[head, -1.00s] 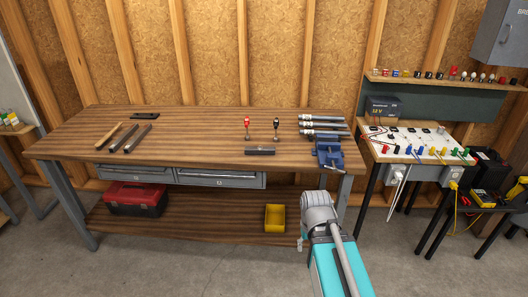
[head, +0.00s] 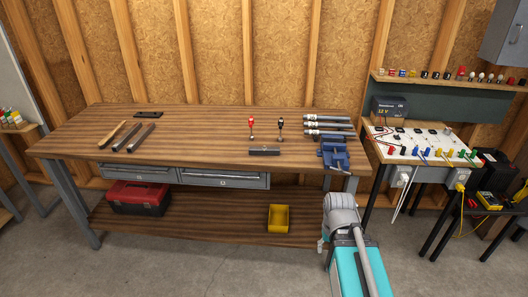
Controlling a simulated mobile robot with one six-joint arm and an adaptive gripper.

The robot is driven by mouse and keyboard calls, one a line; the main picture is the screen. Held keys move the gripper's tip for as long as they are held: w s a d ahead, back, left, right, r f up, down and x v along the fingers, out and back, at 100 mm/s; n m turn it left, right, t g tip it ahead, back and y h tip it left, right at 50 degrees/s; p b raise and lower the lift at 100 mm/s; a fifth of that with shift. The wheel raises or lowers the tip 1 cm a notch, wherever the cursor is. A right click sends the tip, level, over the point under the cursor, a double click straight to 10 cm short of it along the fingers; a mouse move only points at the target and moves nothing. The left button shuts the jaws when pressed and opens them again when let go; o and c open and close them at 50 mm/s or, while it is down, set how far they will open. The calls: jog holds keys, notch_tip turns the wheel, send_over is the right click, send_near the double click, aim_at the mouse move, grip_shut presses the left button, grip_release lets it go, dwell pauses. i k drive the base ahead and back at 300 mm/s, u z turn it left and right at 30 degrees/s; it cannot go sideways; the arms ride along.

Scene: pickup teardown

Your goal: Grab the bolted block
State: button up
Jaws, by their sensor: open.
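A small dark grey block (head: 264,151) lies flat near the front edge of the wooden workbench (head: 205,150), left of the blue vise (head: 333,153). It looks like the bolted block, but bolts are too small to make out. Two small upright tools, one with a red top (head: 251,128) and one with a black top (head: 280,128), stand just behind it. My arm shows at the lower right, in front of the bench and well apart from the block. My gripper cannot be made out in this view.
Several metal cylinders (head: 325,125) lie behind the vise. A hammer and dark bars (head: 133,138) lie on the left of the bench. A yellow bin (head: 278,217) and red toolbox (head: 138,197) sit on the lower shelf. The bench top's middle is clear.

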aim_at(252, 150)
jog(key=z, duration=0.05)
jog(key=i, duration=1)
jog(key=u, duration=0.05)
